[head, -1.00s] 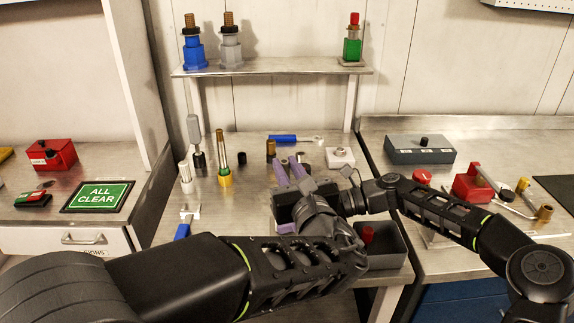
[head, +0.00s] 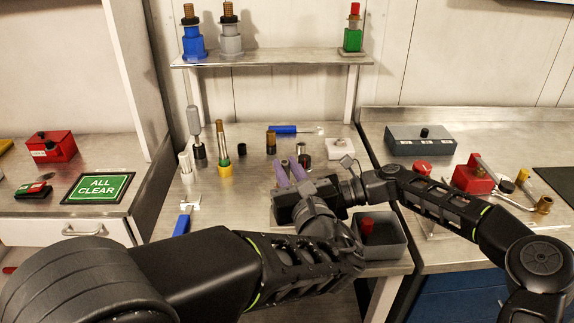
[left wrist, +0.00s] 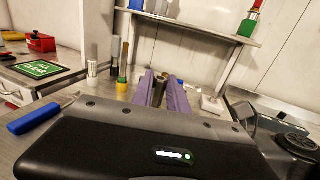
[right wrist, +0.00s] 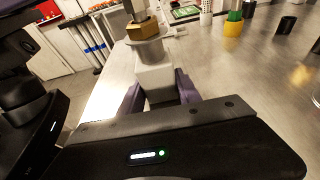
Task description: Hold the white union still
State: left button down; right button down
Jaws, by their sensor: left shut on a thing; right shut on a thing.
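My left gripper (head: 290,170) has its purple fingers pointing away from me over the middle bench. In the left wrist view its fingers (left wrist: 164,96) close around a dark brown cylindrical piece (left wrist: 158,92). My right gripper (right wrist: 158,98) is shut on a white blocky fitting, which looks like the white union (right wrist: 156,76). A grey round flange and a brass hex part (right wrist: 142,31) sit on top of that fitting. In the head view my left gripper and the two wrists hide the right fingertips and the union.
A grey bin (head: 385,240) with a red piece stands close at the right. A yellow-based post (head: 223,150), a brown post (head: 271,142) and a blue-handled tool (head: 184,220) stand or lie on the bench. A shelf (head: 275,60) with coloured fittings is behind.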

pick_arm(q)
jog(key=c, duration=1.2)
grip_release()
jog(key=shift+s, duration=0.1)
jog(key=v, duration=1.2)
pick_arm(e)
jog(key=c, duration=0.8)
grip_release()
jog(key=shift+o, duration=0.2)
